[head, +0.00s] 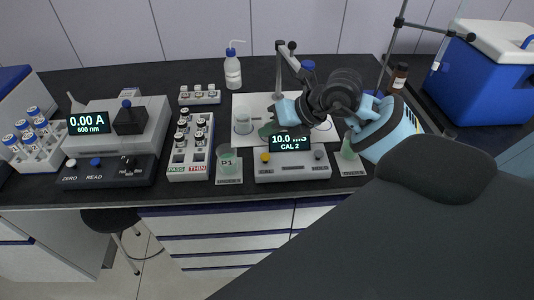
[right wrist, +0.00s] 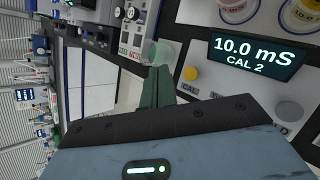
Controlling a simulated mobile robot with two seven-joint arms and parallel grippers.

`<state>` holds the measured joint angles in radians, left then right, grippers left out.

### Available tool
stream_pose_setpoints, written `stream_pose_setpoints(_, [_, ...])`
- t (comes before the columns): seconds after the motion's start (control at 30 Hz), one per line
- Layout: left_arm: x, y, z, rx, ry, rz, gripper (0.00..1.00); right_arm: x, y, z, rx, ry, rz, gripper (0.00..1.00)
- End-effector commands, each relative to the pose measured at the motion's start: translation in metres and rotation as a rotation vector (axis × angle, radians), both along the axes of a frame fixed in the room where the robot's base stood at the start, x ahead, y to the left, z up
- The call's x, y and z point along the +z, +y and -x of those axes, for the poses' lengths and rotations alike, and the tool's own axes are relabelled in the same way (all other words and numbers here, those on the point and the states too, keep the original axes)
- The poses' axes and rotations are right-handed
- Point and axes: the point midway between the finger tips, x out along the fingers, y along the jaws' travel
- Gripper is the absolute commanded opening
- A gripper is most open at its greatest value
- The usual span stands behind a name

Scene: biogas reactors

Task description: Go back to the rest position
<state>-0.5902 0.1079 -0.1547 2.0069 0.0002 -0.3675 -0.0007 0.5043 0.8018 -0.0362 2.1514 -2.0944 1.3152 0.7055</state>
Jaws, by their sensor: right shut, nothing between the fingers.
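My right arm reaches in from the right over the bench in the head view. Its gripper (head: 268,130) is just behind the conductivity meter (head: 292,166), which reads "10.0 mS CAL 2". In the right wrist view the green fingers (right wrist: 158,88) are shut together with nothing between them. The meter's display (right wrist: 250,56) and its yellow button (right wrist: 190,73) are to the right of the fingers there. My left gripper does not show in either view.
A jar marked P1 (head: 229,166), a vial rack (head: 190,150) and a photometer (head: 120,130) stand to the left. A wash bottle (head: 233,72) stands behind. A stand pole (head: 390,50), brown bottle (head: 398,77) and blue cooler (head: 480,85) are at the right.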

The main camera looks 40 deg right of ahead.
Motion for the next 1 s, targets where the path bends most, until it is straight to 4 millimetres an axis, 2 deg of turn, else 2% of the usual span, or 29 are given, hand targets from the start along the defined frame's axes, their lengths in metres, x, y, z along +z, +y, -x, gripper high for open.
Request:
stream_pose_setpoints(0.33, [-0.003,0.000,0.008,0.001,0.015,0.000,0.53,-0.002,0.000,0.000,0.000,0.003,0.000,0.00])
stream_pose_setpoints(0.83, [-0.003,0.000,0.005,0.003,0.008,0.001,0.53,-0.003,0.001,0.001,0.003,0.004,-0.004,0.00])
stream_pose_setpoints(1.0, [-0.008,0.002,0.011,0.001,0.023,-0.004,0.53,-0.025,0.058,0.026,0.117,0.047,-0.290,0.00])
